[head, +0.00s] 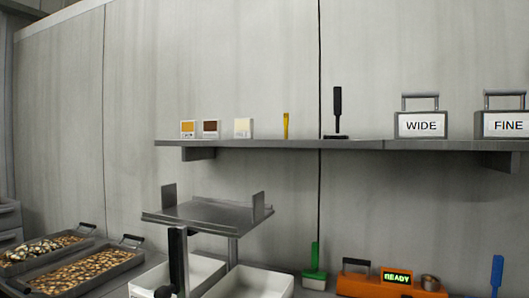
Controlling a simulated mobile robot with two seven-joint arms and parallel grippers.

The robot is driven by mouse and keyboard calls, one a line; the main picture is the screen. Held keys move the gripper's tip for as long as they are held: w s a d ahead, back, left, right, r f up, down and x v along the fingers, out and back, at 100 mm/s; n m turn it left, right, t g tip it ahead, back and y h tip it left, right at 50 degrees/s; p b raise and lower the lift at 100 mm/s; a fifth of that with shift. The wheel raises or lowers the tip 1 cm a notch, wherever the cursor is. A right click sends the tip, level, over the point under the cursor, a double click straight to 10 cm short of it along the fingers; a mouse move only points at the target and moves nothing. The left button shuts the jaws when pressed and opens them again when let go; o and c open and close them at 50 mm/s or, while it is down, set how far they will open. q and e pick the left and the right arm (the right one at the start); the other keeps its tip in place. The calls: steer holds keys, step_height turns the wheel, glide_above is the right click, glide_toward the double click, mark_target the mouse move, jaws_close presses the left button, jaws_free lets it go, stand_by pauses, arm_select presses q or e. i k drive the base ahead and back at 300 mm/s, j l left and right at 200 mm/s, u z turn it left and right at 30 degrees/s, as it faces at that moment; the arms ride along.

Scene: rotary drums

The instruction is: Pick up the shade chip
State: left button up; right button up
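Three small square cards that look like shade chips stand in a row on the left part of the wall shelf. The left chip (187,129) has an orange-yellow face in a pale frame. The middle chip (211,129) has a dark brown face. The right chip (243,128) is cream. Which one is meant, I cannot tell. Neither of my grippers shows in the head view.
The grey shelf (350,145) also holds a yellow tool (286,125), a black paddle (337,112) and boxes marked WIDE (420,124) and FINE (506,124). Below are a raised metal stand (205,214), nut-filled trays (85,273), white bins (250,283) and an orange READY unit (390,283).

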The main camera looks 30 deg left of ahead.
mark_target(190, 128)
steer(key=u, duration=1.25)
